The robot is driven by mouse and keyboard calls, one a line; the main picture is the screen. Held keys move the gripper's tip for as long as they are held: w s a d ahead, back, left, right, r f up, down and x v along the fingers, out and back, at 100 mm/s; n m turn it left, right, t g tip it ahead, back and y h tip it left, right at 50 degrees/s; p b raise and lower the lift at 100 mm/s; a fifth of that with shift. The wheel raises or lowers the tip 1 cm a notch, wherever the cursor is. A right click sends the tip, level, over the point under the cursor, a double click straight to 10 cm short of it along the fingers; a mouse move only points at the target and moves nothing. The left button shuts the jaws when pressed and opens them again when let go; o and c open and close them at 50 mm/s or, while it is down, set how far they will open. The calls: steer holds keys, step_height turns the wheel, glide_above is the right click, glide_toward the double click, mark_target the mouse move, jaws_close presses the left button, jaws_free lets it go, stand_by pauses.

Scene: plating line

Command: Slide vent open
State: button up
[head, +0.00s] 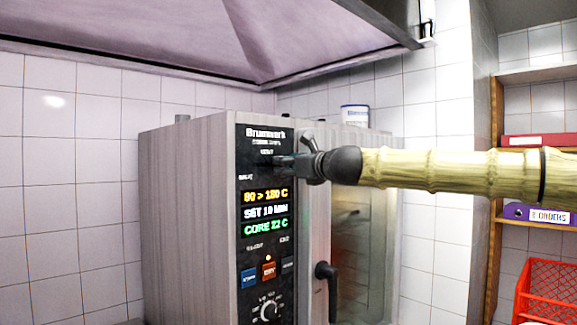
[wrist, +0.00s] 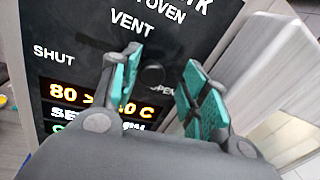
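The oven's black control panel (head: 265,217) carries the vent control below the word VENT, with SHUT at its left and OPEN at its right. In the wrist view a dark round knob (wrist: 153,75) shows faintly against the panel, close to the partly hidden word OPEN and well right of SHUT. My gripper (wrist: 160,88) is open, its teal-padded fingers on either side of the knob with gaps visible. In the head view my gripper (head: 283,160) is at the upper panel and hides the knob. I cannot tell how deep the fingertips reach.
The oven (head: 190,210) has a glass door with a dark handle (head: 326,280) right of the panel. A hood (head: 200,40) hangs above. A white tub (head: 355,115) stands on the oven top. Shelves with binders (head: 540,213) and a red crate (head: 548,290) are at right.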

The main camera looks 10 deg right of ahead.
steer(key=shift+s+a, duration=0.1)
steer(key=shift+a, duration=0.05)
steer(key=v, duration=1.2)
steer(key=shift+f, duration=0.15)
